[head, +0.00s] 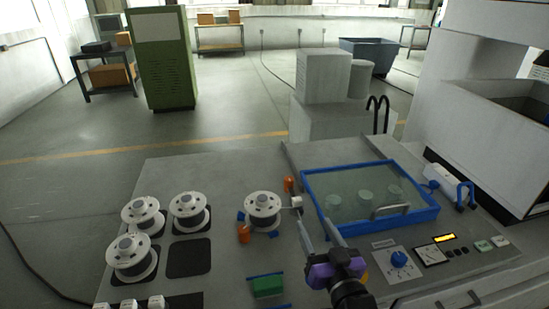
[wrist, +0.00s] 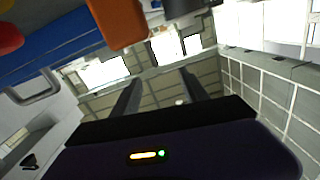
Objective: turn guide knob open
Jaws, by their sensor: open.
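The control panel carries a blue knob on a white dial plate (head: 399,260), to the right of my gripper. A small white round part (head: 296,201) sits beside an orange post (head: 289,184) near the tank's left edge; I cannot tell which of these is the guide knob. My gripper (head: 314,222) is open and empty, its two fingers pointing away just short of the white part. The wrist view shows the fingers (wrist: 160,88) apart with nothing between them. An orange block (wrist: 118,20) and a dark cylinder (wrist: 188,6) are at the top there.
A blue-framed tank with a clear lid (head: 428,216) and grey handle (head: 390,210) lies right of the fingers. A mounted wire spool (head: 263,208) is to the left, with several spools beyond. A green block (head: 267,286) lies in front. A white machine (head: 480,130) stands right.

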